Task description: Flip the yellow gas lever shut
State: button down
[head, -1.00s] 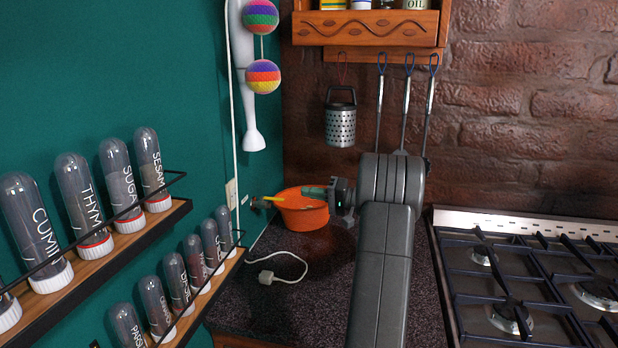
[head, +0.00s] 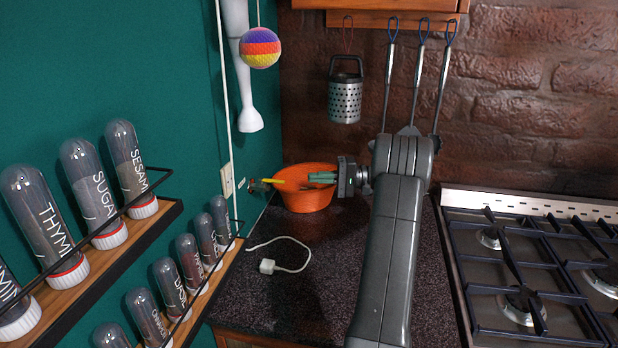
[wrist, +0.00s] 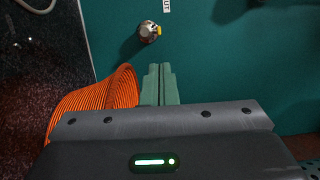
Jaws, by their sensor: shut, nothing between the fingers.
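The fingertips, also seen in the wrist view (wrist: 160,67), look apart from the lever.
The orange bowl (head: 305,201) stands on the dark counter (head: 285,310) close to my fingers. A white label (wrist: 167,5) is near the valve. Spice racks (head: 120,240) line the left wall. A grater (head: 346,100) hangs behind; a gas hob (head: 520,270) is right.

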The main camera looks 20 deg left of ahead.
aim_at(271, 181)
jog(key=x, duration=0.8)
jog(key=shift+a+p, duration=0.2)
jog(key=shift+p, duration=0.25)
jog(key=shift+s+t+p, duration=0.25)
jog(key=shift+t+p, duration=0.05)
